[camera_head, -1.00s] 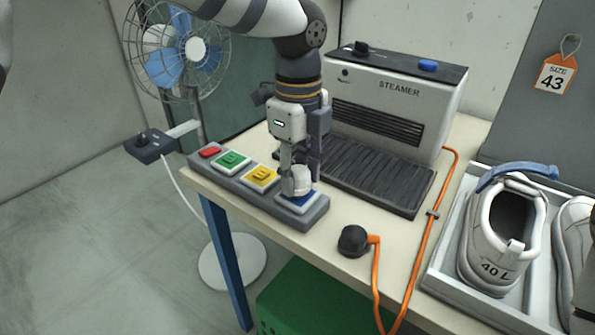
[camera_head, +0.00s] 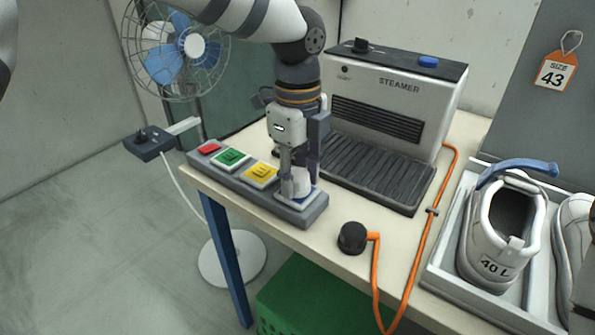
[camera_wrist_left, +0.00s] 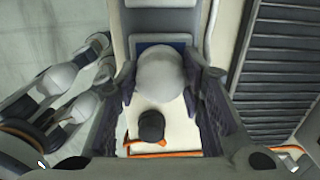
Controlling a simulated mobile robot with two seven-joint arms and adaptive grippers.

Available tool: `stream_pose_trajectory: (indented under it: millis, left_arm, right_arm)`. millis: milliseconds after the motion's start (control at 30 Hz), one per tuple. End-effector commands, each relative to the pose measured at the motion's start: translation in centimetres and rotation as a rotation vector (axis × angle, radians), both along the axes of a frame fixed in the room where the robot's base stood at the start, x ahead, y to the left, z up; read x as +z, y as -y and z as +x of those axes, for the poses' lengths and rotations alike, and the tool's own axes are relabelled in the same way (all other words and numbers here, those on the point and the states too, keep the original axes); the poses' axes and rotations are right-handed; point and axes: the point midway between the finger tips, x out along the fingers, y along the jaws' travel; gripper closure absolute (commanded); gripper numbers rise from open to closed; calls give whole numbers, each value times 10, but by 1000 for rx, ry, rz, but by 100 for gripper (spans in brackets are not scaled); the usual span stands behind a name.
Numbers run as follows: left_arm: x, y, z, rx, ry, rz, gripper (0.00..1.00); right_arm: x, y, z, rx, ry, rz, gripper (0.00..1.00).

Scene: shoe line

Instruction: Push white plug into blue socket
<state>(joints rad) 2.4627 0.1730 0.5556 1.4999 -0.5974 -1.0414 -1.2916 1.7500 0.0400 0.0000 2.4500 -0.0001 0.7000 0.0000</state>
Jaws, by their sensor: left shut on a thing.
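My left gripper (camera_head: 297,184) is shut on the white plug (camera_head: 300,190), pointing down over the blue socket (camera_head: 313,197) at the near right end of the grey socket strip (camera_head: 318,213). The plug is upright and low against the socket; only a little blue shows around it. In the left wrist view the plug's round white top (camera_wrist_left: 165,75) sits between the fingers, with the blue socket (camera_wrist_left: 178,46) behind it. The contact under the plug is hidden. My right gripper is out of view.
Red (camera_head: 209,148), green (camera_head: 231,158) and yellow (camera_head: 261,174) sockets line the strip. A steamer (camera_head: 415,120) stands behind. A black plug (camera_head: 352,238) with an orange cord lies on the table at right. A shoe tray (camera_head: 437,268) is further right.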

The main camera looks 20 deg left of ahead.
Motion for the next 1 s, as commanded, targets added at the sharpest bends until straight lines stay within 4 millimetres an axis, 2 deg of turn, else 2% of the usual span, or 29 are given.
stream_pose_trajectory:
  millis: [367,400,467,500,800,867,1000]
  left_arm:
    - [-3,0,0,0,0,0,100]
    - [-3,0,0,0,0,0,58]
    - [-3,0,0,0,0,0,44]
    - [-3,0,0,0,0,0,41]
    - [0,0,0,0,1,0,41]
    - [7,0,1,0,4,-1,41]
    - [43,0,2,1,7,-1,41]
  right_arm:
    - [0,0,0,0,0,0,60]
    - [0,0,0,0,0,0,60]
    - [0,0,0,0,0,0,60]
    - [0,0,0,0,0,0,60]
    - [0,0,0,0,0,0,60]
    - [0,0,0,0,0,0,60]
    - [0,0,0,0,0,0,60]
